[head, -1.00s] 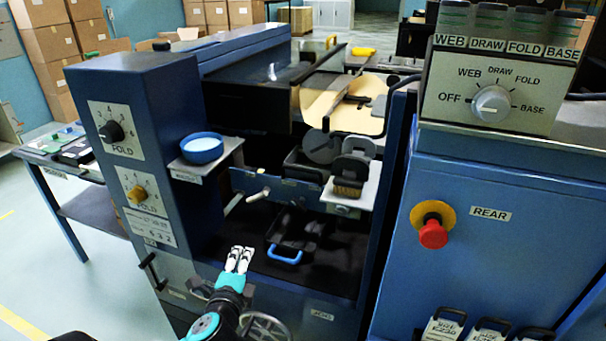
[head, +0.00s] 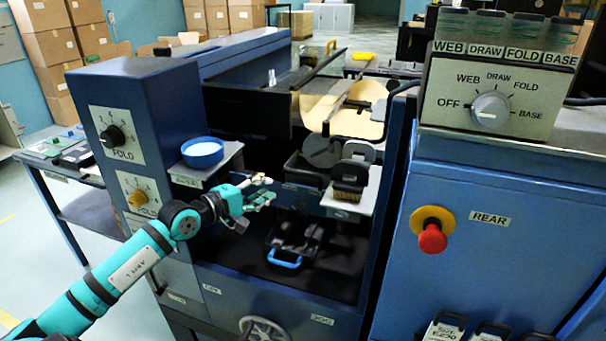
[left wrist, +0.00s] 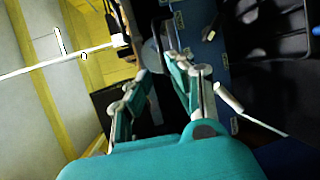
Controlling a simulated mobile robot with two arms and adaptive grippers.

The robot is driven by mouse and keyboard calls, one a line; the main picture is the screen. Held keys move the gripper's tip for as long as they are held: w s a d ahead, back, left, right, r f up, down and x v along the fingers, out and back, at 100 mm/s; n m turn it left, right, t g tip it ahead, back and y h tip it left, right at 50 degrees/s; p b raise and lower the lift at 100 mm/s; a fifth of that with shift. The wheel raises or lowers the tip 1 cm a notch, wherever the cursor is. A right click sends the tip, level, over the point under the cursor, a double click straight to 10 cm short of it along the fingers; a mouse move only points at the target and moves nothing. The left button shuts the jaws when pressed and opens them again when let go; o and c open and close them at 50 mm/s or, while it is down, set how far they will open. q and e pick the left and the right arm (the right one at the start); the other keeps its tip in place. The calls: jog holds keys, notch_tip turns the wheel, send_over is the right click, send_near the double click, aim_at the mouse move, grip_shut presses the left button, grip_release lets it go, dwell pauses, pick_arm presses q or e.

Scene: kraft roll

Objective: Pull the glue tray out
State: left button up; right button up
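A black tray (head: 296,240) with a blue loop handle (head: 285,263) at its front sits low in the dark bay of the blue machine. My left gripper (head: 266,189) is above and left of the tray, in front of a blue plate (head: 303,192) below the rollers. Its fingers are spread and point right; they touch nothing that I can make out. The left wrist view shows the two fingers (left wrist: 158,68) apart, with the machine beyond them. The tray's inside is dark and hard to read. My right gripper is not in view.
A blue bowl (head: 202,153) with pale contents stands on a small shelf just above my left arm. A brush-like block (head: 347,190) sits on a ledge above the tray. A control cabinet with a red button (head: 432,238) stands right. A handwheel (head: 264,329) is below.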

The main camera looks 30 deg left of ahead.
aim_at(301, 175)
pick_arm(q)
jog(key=x, duration=1.4)
jog(key=shift+w+d+f+p, duration=0.1)
jog(key=shift+w+p, duration=0.2)
jog(key=shift+w, duration=0.05)
grip_shut()
